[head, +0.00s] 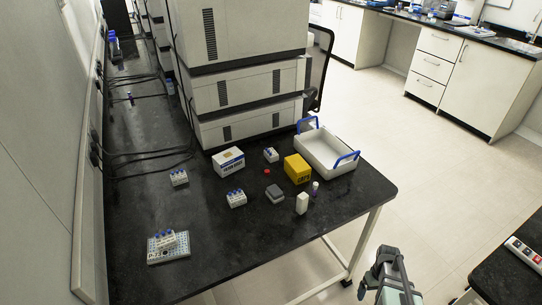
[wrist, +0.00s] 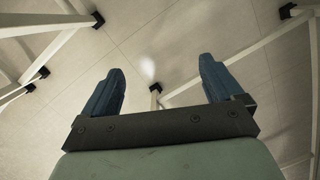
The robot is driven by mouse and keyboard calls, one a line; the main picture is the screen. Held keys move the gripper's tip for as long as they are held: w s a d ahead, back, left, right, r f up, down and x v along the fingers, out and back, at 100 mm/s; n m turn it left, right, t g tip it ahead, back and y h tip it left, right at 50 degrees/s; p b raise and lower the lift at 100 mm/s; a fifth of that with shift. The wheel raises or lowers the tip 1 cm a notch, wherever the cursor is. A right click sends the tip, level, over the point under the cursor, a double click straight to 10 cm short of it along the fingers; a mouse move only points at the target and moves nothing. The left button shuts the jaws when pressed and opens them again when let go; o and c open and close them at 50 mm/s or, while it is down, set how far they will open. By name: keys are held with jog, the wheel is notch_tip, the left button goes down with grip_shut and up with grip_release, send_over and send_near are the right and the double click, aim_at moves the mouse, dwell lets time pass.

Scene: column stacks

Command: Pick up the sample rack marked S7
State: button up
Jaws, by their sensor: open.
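Several small white sample racks with blue-capped vials stand on the black bench. One rack (head: 179,177) is at the left, one (head: 236,198) is near the middle, and one (head: 271,154) is farther back beside a white box. Another rack (head: 165,240) stands on a pale blue perforated plate (head: 181,252) at the front left. Their markings are too small to read, so I cannot tell which is S7. My gripper (wrist: 161,65) is open and empty, with floor and table legs beyond its fingers. In the head view my arm's end is beyond the bench's front right edge, apart from all racks.
On the bench are a printed white box (head: 228,160), yellow box (head: 297,169), grey block (head: 275,194), white bottle (head: 302,204), small vial (head: 315,188), red cap (head: 267,171) and blue-handled tray (head: 313,153). Stacked instruments (head: 245,95) stand behind; cables lie at left. The front middle is clear.

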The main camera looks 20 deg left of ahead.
jog(key=w+d+r+n+t+h, duration=0.1)
jog(key=w+d+r+n+t, duration=0.2)
jog(key=w+r, duration=0.95)
jog(key=w+d+r+n+t, duration=0.2)
jog(key=w+d+r, duration=0.3)
jog(key=w+r, duration=0.8)
jog(key=w+a+r+t, duration=0.1)
jog(key=w+r, duration=0.5)
jog(key=r, duration=0.3)
jog(key=w+a+r+t, duration=0.1)
jog(key=w+a+r, duration=0.1)
jog(key=w+r, duration=0.5)
jog(key=m+g+y, duration=0.1)
jog(key=m+g, duration=0.4)
jog(key=m, duration=1.3)
send_over(269, 151)
notch_tip(269, 151, down, 12)
jog(key=shift+w+a+f, duration=0.1)
